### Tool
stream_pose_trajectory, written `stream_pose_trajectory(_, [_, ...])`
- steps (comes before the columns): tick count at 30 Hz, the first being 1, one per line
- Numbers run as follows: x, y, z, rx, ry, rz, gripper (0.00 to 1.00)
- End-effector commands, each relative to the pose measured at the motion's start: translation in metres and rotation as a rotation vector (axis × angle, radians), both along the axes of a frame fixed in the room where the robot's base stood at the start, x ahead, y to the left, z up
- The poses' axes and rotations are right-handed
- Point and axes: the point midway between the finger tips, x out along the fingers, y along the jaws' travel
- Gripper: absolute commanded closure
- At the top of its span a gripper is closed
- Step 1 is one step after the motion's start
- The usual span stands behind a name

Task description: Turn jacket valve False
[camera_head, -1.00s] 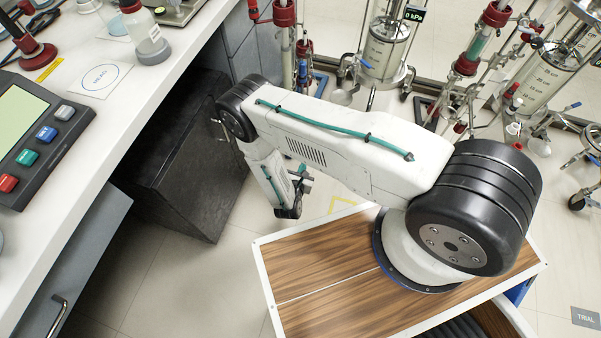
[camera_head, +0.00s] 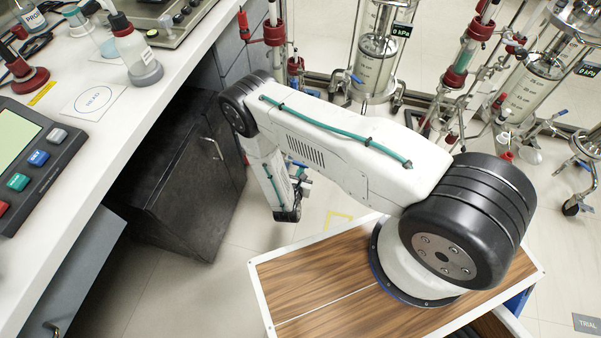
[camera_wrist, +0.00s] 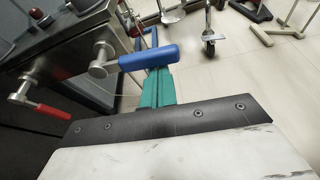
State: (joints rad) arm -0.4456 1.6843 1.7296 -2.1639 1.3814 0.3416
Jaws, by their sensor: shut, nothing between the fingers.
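A valve with a blue lever handle (camera_wrist: 148,57) sticks out from a metal block in the wrist view. A second valve with a red lever handle (camera_wrist: 48,110) is at the left, lower on the same side. No readable label shows which is the jacket valve. My gripper (camera_wrist: 155,86) shows as teal fingers, shut and empty, just below the blue handle. The handle covers the finger ends, and I cannot tell whether they touch it. In the head view my arm's elbow and forearm show, and the gripper is too small and hidden to read.
Glass columns (camera_head: 375,55) on metal frames stand at the back. A white bench (camera_head: 70,140) with a bottle (camera_head: 137,50) and a keypad device (camera_head: 30,160) runs along the left. A dark cabinet (camera_head: 175,185) is beneath it. Floor is clear near my base.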

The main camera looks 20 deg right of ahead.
Motion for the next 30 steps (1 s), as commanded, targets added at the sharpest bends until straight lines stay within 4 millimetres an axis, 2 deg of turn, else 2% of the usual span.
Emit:
stream_pose_trajectory(5, [0.0,-0.001,0.017,-0.048,0.033,0.0,1.0])
stream_pose_trajectory(14, [0.001,-0.001,0.018,-0.048,0.025,-0.001,1.0])
stream_pose_trajectory(20, [0.0,-0.001,0.002,-0.048,0.03,0.0,1.0])
stream_pose_trajectory(25, [-0.002,-0.001,-0.031,-0.046,0.041,0.004,1.0])
stream_pose_trajectory(30, [-0.029,0.022,-0.016,-0.046,0.044,0.011,1.0])
